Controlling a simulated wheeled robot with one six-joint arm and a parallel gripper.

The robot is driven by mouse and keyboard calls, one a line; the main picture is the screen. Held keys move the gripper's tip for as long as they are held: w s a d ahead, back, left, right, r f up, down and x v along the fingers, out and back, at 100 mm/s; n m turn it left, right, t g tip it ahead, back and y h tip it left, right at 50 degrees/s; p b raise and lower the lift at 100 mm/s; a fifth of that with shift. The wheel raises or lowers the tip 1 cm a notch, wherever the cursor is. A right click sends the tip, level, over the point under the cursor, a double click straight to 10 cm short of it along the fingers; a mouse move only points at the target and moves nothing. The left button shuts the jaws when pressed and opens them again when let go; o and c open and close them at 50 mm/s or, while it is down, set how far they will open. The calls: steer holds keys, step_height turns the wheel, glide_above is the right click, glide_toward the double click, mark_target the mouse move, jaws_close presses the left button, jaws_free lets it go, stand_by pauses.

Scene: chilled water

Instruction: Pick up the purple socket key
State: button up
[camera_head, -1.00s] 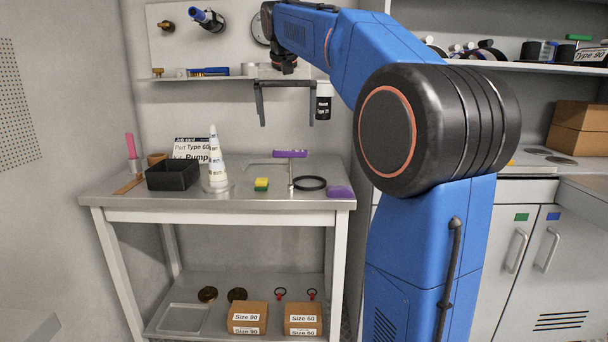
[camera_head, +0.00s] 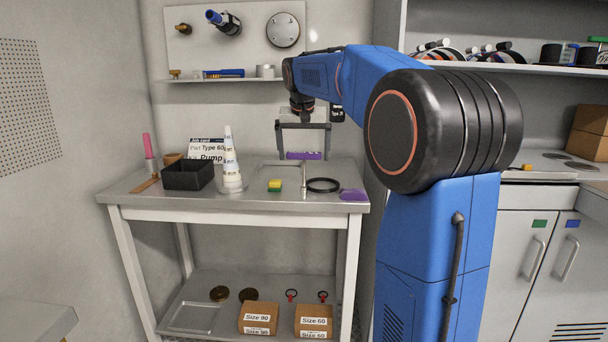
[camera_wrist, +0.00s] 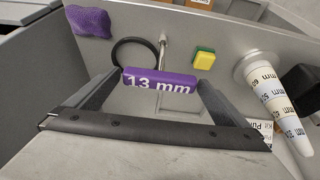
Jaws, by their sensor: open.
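The purple socket key (camera_head: 304,155) stands upright on the metal bench, its purple handle on top of a thin metal shaft. In the wrist view its handle (camera_wrist: 160,81) reads "13 mm". My gripper (camera_head: 303,153) is open above the bench, with its two fingers reaching down on either side of the handle. In the wrist view the fingertips (camera_wrist: 158,78) lie near the two ends of the handle. I cannot tell whether they touch it.
A black ring (camera_head: 323,185), a yellow-green sponge (camera_head: 275,186) and a purple cloth (camera_head: 353,195) lie close by. A stepped white cone (camera_head: 231,165) and a black bin (camera_head: 187,175) stand to the left. A shelf (camera_head: 225,79) is on the wall behind.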

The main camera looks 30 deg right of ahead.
mark_target(304, 164)
steer(key=shift+x, duration=2.6)
steer(key=shift+s+a, duration=0.1)
steer(key=shift+s, duration=0.05)
steer(key=c, duration=1.4)
step_height(304, 164, up, 10)
